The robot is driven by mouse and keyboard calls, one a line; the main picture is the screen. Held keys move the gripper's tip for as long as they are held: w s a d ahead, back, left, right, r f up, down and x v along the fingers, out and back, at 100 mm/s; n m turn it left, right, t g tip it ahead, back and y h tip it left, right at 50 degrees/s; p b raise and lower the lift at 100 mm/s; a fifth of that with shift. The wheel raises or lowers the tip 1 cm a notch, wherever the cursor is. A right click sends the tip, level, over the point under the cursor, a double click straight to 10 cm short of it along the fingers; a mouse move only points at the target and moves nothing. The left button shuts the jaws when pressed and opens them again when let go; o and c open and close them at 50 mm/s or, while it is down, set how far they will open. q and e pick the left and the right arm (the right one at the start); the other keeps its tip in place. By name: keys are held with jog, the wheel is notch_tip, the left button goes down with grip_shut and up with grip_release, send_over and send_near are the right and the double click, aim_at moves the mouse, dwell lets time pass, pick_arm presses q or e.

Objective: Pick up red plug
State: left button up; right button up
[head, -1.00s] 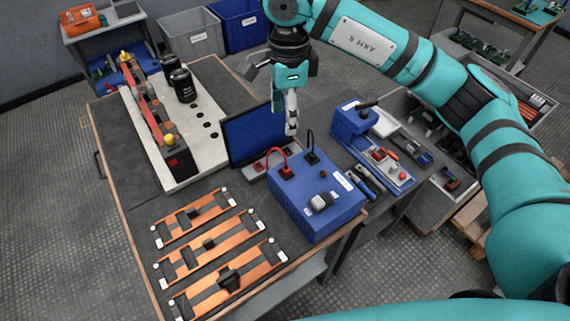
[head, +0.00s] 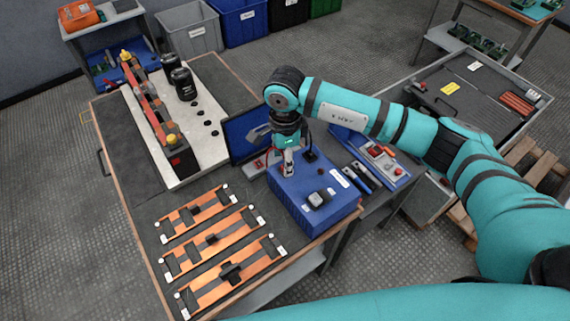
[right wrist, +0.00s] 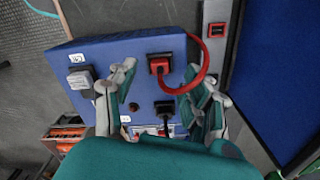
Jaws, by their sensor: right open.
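The red plug (right wrist: 160,65) stands in the top of the blue box (right wrist: 130,50), with a red cable (right wrist: 205,62) looping from it to the right. My right gripper (right wrist: 160,72) is open, with one finger left of the red plug and one right of it; whether they touch it I cannot tell. In the head view my right gripper (head: 289,165) points down over the back left part of the blue box (head: 318,205) and mostly hides the red plug there. My left gripper is not in view.
A black plug (right wrist: 165,108) sits beside the red one, close to the right finger. A grey and black block (head: 317,199) is on the box top. A dark blue panel (head: 245,135) stands behind. Copper bars (head: 215,245) lie at the front left of the table.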

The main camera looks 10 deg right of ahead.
jog(key=shift+f, duration=0.95)
jog(key=c, duration=0.9)
jog(key=shift+r, duration=0.15)
jog(key=shift+r, duration=0.65)
jog(key=shift+s+a+r+b, duration=0.1)
jog(key=shift+s+r+b, duration=0.1)
jog(key=shift+r+b, duration=0.2)
jog(key=shift+s+a+r+b, duration=0.15)
jog(key=shift+r+b, duration=0.15)
jog(key=shift+r, duration=0.2)
jog(key=s+a+b, duration=0.1)
jog(key=s+a, duration=0.1)
jog(key=s, duration=0.2)
jog(key=s+a+r+b, duration=0.1)
jog(key=s+a, duration=0.1)
jog(key=s, duration=0.3)
jog(key=s+a+b, duration=0.1)
jog(key=s+a, duration=0.2)
jog(key=s, duration=0.1)
jog(key=shift+s+r, duration=0.25)
jog(key=shift+r, duration=0.05)
